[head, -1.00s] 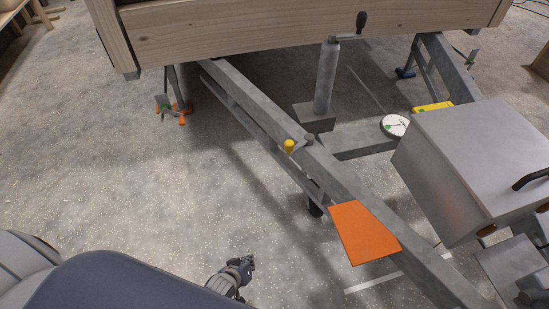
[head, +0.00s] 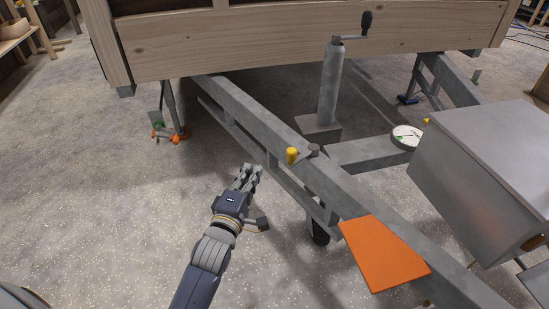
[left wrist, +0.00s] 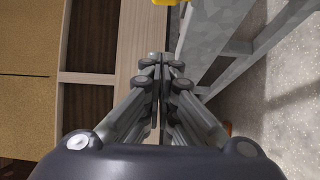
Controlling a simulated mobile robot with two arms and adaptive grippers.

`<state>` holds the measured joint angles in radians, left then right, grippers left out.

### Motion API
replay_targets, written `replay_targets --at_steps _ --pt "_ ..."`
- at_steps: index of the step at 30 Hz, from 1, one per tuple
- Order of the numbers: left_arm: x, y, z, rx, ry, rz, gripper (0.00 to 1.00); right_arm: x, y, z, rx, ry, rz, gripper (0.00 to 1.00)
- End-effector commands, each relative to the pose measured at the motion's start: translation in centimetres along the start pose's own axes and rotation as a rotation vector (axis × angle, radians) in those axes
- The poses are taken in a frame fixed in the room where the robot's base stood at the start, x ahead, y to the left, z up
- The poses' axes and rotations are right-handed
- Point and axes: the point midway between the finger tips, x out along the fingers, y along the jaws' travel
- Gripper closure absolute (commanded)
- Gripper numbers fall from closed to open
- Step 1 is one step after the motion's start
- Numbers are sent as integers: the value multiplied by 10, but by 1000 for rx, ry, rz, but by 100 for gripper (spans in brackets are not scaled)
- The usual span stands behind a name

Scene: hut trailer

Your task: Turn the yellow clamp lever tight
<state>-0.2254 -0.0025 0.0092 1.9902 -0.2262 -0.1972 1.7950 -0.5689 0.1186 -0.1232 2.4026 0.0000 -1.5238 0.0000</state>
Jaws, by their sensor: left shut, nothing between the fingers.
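In the left wrist view the closed fingers (left wrist: 161,60) point toward the beam, and a bit of the yellow lever (left wrist: 172,2) shows at the top edge. My right gripper does not show.
An orange plate (head: 384,253) sticks out from the beam at lower right. A grey metal box (head: 485,165) stands at right. A crank post (head: 331,85) and round dial (head: 406,137) are behind the beam. The wooden hut wall (head: 300,42) is above.

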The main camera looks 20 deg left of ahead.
Motion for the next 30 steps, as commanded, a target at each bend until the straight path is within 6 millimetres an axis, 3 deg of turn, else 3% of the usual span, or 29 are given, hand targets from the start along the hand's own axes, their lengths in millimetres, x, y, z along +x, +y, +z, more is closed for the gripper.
replay_targets --at_steps 5,10,12,24,30 --pt "2 0 0 1 -1 0 100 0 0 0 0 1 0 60" --pt "17 0 0 4 -1 2 100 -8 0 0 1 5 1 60" --pt "28 0 0 4 0 3 100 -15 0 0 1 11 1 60" --pt "103 -2 3 3 -2 -1 100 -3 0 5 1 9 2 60" --pt "90 -2 30 1 -1 -2 100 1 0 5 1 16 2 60"
